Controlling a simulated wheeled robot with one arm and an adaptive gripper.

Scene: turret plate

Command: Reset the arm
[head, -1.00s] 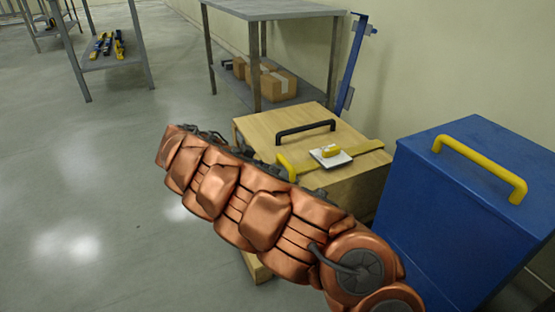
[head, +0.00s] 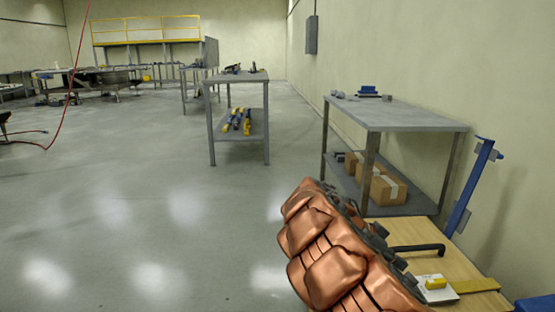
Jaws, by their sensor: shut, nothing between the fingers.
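My copper-coloured arm (head: 340,250) rises from the bottom edge, right of the middle, in the head view. It leans up and to the left, and dark ridged parts run along its right side. Its lower part is cut off by the bottom of the picture. My gripper and its fingertips do not show. The arm stands in front of the left part of a wooden box and covers some of it.
The wooden box top (head: 405,231) has a black handle (head: 415,249) and a white plate with a yellow grip (head: 435,288). A grey shelf table (head: 400,116) stands behind it by the wall, near a blue post (head: 469,190). The floor (head: 150,190) at left is clear.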

